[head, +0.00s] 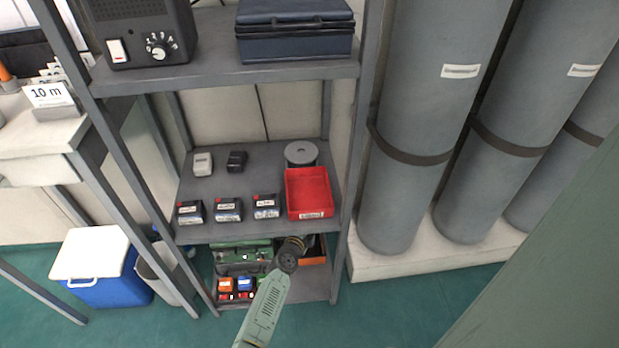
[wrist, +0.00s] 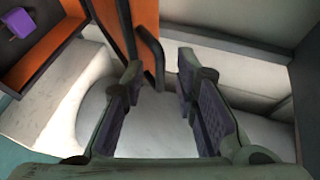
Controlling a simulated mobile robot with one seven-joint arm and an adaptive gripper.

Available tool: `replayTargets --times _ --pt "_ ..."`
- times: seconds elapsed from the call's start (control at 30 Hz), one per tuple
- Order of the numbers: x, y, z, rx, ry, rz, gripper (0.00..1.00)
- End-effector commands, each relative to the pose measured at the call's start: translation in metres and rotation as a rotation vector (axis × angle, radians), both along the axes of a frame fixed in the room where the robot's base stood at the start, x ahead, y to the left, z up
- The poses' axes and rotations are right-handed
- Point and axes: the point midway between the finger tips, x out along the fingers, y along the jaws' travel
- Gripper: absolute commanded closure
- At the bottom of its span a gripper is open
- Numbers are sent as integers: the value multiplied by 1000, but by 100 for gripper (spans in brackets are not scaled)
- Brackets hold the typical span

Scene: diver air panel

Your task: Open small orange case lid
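The small orange case (head: 316,248) is at the right end of the lowest shelf, partly hidden behind my arm in the head view. In the wrist view, a dark, orange-edged compartment (wrist: 40,62) with a purple item (wrist: 19,22) in it lies at the left. An orange panel with a black handle-like bar (wrist: 150,52) stands beside it, seemingly the case's raised lid (wrist: 144,25). My gripper (wrist: 160,80) is open and empty, with the panel's lower end showing between its fingertips. I cannot tell whether they touch. In the head view, my fingers are hidden.
A green case (head: 240,258) and small orange and blue boxes (head: 236,285) share the lowest shelf. The shelf above holds a red bin (head: 308,192), chargers and battery packs. A grey shelf post (head: 345,200) and tall cylinders (head: 425,120) stand at the right.

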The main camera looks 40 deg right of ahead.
Motion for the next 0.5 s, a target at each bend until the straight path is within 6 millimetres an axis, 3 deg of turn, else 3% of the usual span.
replayTargets --times 0.07,0.5 --pt "0 0 0 0 0 0 73" --pt "0 0 0 0 0 0 100"
